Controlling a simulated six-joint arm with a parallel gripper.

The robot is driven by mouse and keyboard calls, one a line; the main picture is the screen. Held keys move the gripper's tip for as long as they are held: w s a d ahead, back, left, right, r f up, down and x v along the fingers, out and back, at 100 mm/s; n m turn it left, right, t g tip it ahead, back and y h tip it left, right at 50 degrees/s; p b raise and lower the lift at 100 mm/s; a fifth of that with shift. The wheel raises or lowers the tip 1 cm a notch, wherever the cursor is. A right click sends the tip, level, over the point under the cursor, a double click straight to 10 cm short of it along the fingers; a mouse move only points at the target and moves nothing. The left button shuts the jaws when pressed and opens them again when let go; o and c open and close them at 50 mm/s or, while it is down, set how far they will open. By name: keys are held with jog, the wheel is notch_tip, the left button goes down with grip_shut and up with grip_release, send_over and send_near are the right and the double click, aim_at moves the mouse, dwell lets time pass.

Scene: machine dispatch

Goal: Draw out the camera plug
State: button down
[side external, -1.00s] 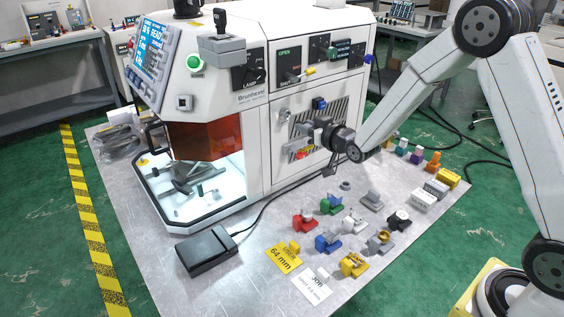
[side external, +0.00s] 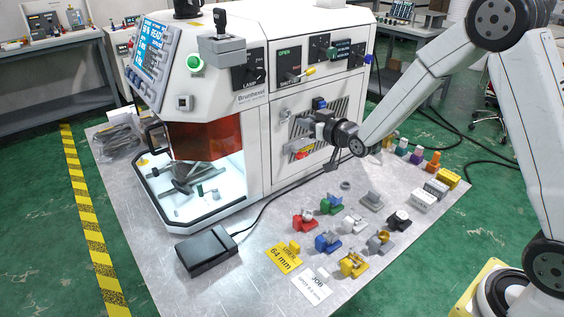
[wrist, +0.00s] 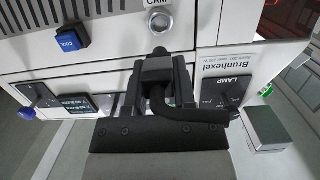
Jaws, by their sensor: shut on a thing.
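My gripper (wrist: 159,82) is shut on a black plug (wrist: 157,68), whose thick black lead bends to the right in the wrist view. A round silver fitting (wrist: 160,21) sits beside the CAM label on the white machine. A strip of panel shows between it and the plug's dark tip, so the two look apart. In the side view my gripper (side external: 312,125) is in front of the machine's vented side panel, right of the silver fitting (side external: 283,115). The plug is too small to make out there.
A blue button (wrist: 68,40) is close by on the panel. Switch panels (side external: 292,63) and the LAMP switch (wrist: 234,90) are near my gripper. Several coloured fixtures (side external: 327,242) and a black pedal box (side external: 207,250) stand on the metal table. Bare tabletop shows at the front.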

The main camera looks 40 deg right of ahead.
jog(key=shift+r, duration=3.55)
